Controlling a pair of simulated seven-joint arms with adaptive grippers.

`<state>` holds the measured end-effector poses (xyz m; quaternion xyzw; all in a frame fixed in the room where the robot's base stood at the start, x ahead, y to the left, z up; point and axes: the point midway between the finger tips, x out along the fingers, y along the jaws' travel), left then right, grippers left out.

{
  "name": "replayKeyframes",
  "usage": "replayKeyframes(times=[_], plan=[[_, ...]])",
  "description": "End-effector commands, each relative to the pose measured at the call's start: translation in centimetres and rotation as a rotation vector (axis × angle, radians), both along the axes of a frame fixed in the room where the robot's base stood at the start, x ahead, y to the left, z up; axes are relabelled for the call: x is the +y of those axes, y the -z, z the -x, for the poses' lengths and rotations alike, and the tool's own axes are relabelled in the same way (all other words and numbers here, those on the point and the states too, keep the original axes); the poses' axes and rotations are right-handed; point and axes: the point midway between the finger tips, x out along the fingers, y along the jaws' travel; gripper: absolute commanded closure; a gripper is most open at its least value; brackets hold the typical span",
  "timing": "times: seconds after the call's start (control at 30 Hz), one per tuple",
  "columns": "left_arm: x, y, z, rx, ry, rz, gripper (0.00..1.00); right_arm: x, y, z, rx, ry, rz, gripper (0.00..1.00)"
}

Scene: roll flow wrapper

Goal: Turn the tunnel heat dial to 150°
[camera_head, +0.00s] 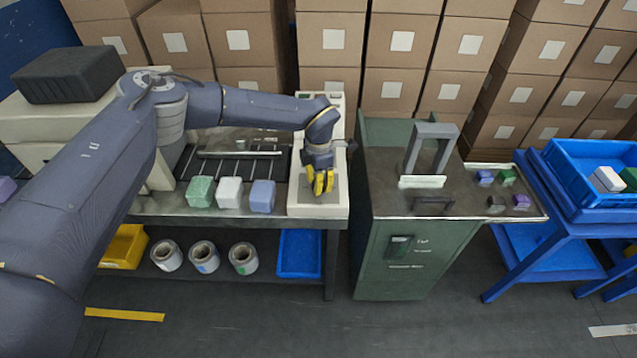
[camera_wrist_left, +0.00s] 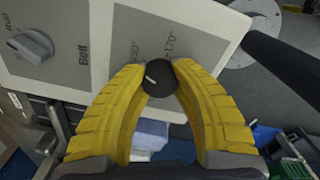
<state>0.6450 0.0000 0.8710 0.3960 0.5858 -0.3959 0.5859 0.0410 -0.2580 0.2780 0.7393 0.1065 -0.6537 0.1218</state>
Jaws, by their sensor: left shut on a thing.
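The tunnel heat dial (camera_wrist_left: 160,78) is a dark round knob with a short white pointer mark, on a grey panel (camera_wrist_left: 190,35) with a pale border. In the head view my left gripper (camera_head: 320,183) reaches down onto the pale control box (camera_head: 318,210) and hides the dial. The right gripper is in neither view.
Green, white and purple blocks (camera_head: 230,193) sit left of the control box. A green cabinet (camera_head: 410,255) with a grey frame stands to its right, across a narrow gap.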

Motion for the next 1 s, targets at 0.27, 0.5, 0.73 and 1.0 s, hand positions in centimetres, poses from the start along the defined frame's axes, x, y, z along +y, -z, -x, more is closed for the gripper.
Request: replayKeyframes(times=[0.27, 0.5, 0.73, 1.0], plan=[[0.0, 0.03, 0.02, 0.0, 0.104, 0.0, 1.0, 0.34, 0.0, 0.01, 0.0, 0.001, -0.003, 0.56], [0.0, 0.04, 0.02, 0.001, 0.135, 0.0, 1.0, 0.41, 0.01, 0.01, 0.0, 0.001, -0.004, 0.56], [0.0, 0.04, 0.02, 0.001, 0.137, 0.0, 1.0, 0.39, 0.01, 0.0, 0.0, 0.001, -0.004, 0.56], [0.0, 0.03, 0.02, 0.001, 0.136, 0.0, 0.58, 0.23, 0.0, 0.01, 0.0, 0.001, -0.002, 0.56]])
